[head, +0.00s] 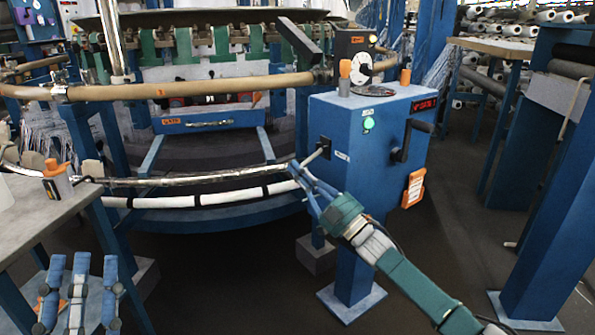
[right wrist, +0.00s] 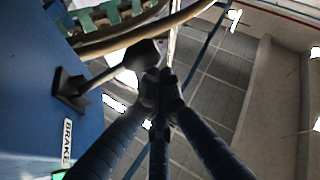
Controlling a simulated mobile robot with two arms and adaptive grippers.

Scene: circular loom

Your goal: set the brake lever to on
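The brake lever (head: 313,156) sticks out from the left face of the blue control cabinet (head: 365,135). In the right wrist view the lever (right wrist: 108,76) has a dark base plate, a pale rod and a black knob; a white BRAKE label (right wrist: 67,141) is beside it. My right gripper (head: 297,168) is at the lever's outer end. In the right wrist view my right gripper (right wrist: 160,83) has its fingertips drawn together next to the knob; whether they touch it is unclear. My left gripper (head: 78,262) is at the lower left, its fingers spread and empty.
The loom's curved rails (head: 190,88) lie left of the cabinet. A grey table (head: 35,215) with an orange-topped item stands at the left. A blue post (head: 560,190) stands at the right. Dark floor is clear between cabinet and post.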

